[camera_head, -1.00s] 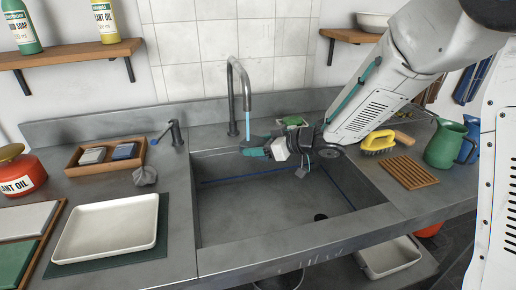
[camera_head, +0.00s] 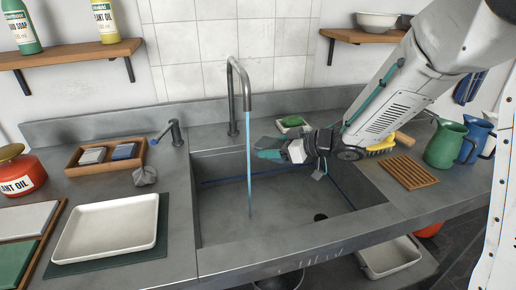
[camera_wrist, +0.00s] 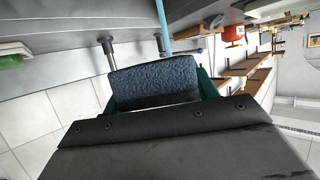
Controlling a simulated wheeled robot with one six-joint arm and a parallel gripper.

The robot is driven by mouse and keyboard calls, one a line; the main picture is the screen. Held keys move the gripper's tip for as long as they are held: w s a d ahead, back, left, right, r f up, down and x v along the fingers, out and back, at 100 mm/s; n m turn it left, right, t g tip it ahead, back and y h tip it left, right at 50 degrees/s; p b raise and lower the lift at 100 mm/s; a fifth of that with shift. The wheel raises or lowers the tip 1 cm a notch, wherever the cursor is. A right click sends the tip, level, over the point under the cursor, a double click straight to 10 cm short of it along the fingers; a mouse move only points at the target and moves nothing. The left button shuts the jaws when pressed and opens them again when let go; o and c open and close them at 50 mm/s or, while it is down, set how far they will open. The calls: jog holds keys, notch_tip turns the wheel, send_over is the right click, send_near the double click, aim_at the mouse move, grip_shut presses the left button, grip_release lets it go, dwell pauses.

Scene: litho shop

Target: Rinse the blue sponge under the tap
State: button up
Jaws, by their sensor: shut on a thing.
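My gripper (camera_head: 266,154) is over the sink, shut on a dark blue sponge (camera_wrist: 152,82) that fills the space between its teal fingers in the wrist view. In the head view the sponge is mostly hidden by the fingers. The tap (camera_head: 238,90) is running. Its blue water stream (camera_head: 249,170) falls clear to the floor of the sink basin (camera_head: 225,215), just left of my fingertips. The stream also shows beyond the sponge in the wrist view (camera_wrist: 163,28).
A wooden tray (camera_head: 78,166) with a grey and a blue block stands left of the sink, near a lever (camera_head: 175,134). A green block (camera_head: 292,121) lies behind the basin. A yellow brush (camera_head: 381,150), slatted wooden rack (camera_head: 408,172) and green jug (camera_head: 445,145) stand right.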

jog(key=shift+s+d, duration=0.45)
jog(key=shift+d, duration=0.45)
jog(key=shift+s+d, duration=0.4)
jog(key=shift+d, duration=0.45)
jog(key=s+d+r, duration=0.2)
jog(key=d+r, duration=0.2)
jog(key=shift+d, duration=0.3)
dwell(0.6)
